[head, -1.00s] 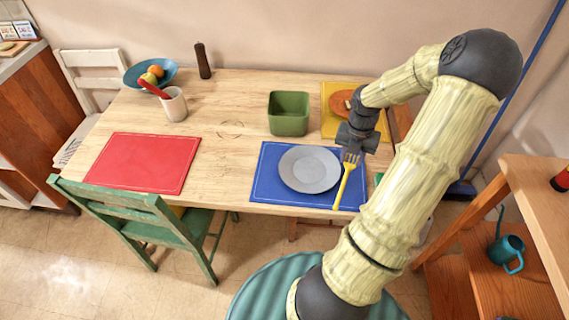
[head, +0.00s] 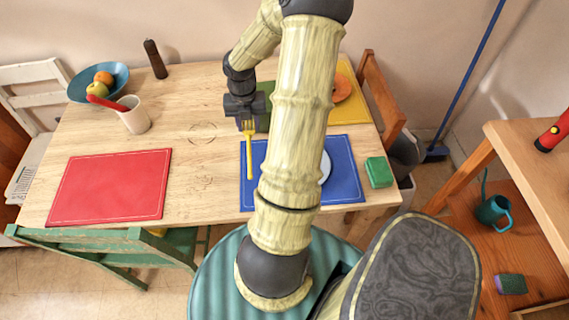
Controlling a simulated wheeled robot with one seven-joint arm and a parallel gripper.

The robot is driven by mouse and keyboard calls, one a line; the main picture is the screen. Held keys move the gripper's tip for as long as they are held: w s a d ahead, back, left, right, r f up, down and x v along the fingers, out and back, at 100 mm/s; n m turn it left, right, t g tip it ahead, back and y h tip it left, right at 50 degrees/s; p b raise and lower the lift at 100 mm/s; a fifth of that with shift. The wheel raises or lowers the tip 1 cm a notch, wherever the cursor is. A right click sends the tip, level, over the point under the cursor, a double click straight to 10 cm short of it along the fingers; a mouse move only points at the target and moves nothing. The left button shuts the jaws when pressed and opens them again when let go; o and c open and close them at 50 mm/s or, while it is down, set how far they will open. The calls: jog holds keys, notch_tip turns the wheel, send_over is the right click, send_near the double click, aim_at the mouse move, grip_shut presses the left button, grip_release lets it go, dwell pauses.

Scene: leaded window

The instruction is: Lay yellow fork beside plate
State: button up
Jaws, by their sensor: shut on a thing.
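The yellow fork (head: 249,152) is held in my gripper (head: 245,120), tines up at the jaws and handle toward the front of the table. My gripper is shut on it. The fork shows over the left edge of the blue placemat (head: 346,172); whether it touches the mat I cannot tell. The fork is to the left of the plate.
A green sponge (head: 379,172) lies right of the blue mat. A red placemat (head: 110,186), a white cup (head: 134,115) and a fruit bowl (head: 98,83) stand left. Bare wood lies between the mats.

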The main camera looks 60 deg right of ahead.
jog(key=shift+w, duration=0.15)
jog(key=shift+s+a, duration=0.1)
jog(key=shift+s, duration=0.25)
jog(key=shift+a+f, duration=0.15)
jog(key=shift+f, duration=0.2)
jog(key=b, duration=0.2)
send_over(253, 152)
jog(key=shift+f, duration=2.75)
jog(key=shift+f, duration=1.95)
jog(key=shift+a, duration=0.1)
